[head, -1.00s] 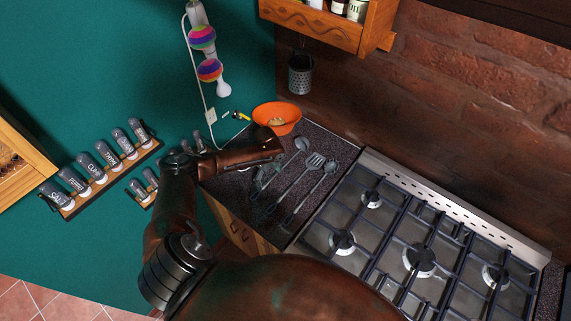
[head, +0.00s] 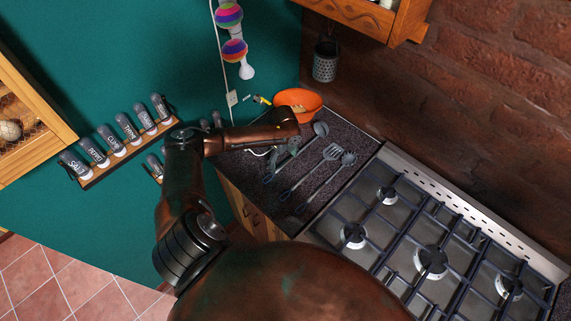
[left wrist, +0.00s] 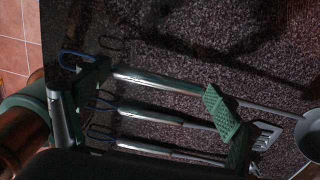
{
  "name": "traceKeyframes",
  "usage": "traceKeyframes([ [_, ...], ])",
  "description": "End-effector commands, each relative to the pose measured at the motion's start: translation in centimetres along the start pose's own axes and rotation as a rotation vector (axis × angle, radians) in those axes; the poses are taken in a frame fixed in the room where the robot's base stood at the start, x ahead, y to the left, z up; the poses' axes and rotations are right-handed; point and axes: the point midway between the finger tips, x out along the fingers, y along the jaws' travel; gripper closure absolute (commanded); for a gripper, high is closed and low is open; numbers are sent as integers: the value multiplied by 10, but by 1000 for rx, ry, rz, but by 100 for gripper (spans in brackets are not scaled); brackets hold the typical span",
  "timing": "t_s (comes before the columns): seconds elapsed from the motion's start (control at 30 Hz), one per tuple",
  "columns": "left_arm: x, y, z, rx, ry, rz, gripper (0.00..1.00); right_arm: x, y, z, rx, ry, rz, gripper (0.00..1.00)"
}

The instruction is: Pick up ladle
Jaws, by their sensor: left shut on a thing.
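The ladle (head: 320,129) lies on the dark speckled worktop beside other utensils, its bowl toward the orange bowl. My left gripper (head: 281,160) is down at its handle, and my forearm hides part of that area. In the left wrist view the gripper's fingers (left wrist: 160,90) are at the ladle's thick silver handle (left wrist: 150,82), one near each end of it. The gripper is shut on the ladle. The ladle's grey bowl (left wrist: 312,134) shows at the right edge. I cannot tell any gap between ladle and worktop. My right gripper is out of view.
A slotted turner (head: 332,152) and another long-handled utensil (head: 348,159) lie close beside the ladle. An orange bowl (head: 303,98) stands behind. The gas hob (head: 430,262) is to the right. A spice rack (head: 124,152) hangs on the green wall.

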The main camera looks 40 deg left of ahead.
Motion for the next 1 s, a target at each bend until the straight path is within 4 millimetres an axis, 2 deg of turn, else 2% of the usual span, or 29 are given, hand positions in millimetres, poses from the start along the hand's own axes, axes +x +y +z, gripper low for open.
traceKeyframes([
  [0.2, -46, 38, -10, 4, -5, -3, 40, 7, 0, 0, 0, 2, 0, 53],
  [0.5, -67, 95, -29, 2, -4, -2, 40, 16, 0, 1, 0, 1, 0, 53],
  [0.7, -77, 115, -37, 0, -1, -3, 40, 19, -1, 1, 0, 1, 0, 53],
  [1.0, -80, 121, -39, 0, -1, -3, 40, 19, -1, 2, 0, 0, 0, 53],
])
